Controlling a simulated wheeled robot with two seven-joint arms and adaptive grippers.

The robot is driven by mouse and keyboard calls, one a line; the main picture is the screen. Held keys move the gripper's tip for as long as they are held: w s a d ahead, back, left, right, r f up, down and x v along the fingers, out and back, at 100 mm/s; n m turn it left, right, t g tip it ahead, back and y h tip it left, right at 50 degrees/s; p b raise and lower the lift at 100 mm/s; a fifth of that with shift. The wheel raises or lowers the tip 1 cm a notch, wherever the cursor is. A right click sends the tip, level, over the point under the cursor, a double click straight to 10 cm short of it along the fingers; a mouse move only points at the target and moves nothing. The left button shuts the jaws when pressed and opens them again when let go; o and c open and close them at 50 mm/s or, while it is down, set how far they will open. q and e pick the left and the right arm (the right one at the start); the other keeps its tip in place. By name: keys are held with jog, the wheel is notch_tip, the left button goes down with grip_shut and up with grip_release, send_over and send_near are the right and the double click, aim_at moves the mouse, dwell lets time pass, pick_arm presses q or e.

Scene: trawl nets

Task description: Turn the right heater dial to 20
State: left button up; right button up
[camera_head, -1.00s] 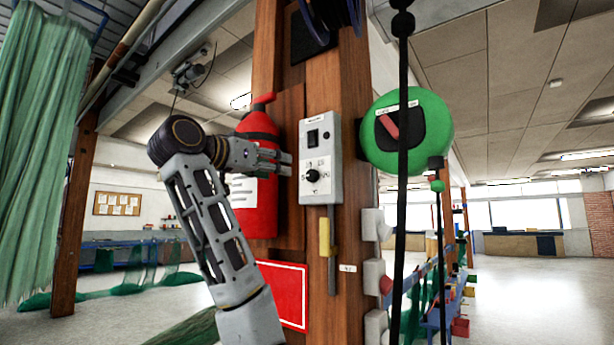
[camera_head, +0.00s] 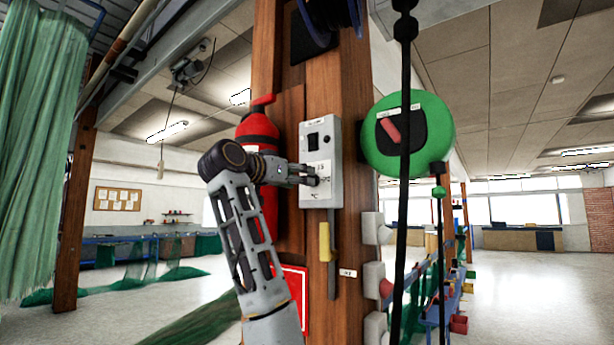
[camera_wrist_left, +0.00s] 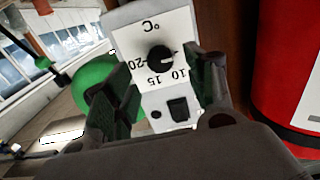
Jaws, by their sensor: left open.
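A pale grey heater control panel (camera_head: 320,136) is fixed to the wooden post. Its black round dial (camera_wrist_left: 160,58) shows in the left wrist view, where the panel appears upside down. Labels 10, 15 and 20 are printed beside the dial, and a small light mark sits on its right side, away from the 20. My left gripper (camera_head: 313,175) is at the lower part of the panel and hides the dial in the head view. In the left wrist view its open fingers (camera_wrist_left: 168,75) stand on both sides of the dial, with visible gaps. My right gripper is not in view.
A red fire extinguisher (camera_head: 258,130) hangs left of the panel, close to my left wrist. A green round reel (camera_head: 435,135) and a dark hanging cord are to the right. A yellow-handled tool (camera_head: 325,240) hangs below the panel.

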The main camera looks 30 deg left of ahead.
pick_arm(q)
jog(key=shift+w+d+p, duration=0.2)
jog(key=shift+w+p, duration=0.5)
jog(key=shift+w, duration=1.6)
jog(key=c, duration=1.1)
jog(key=shift+o, duration=0.2)
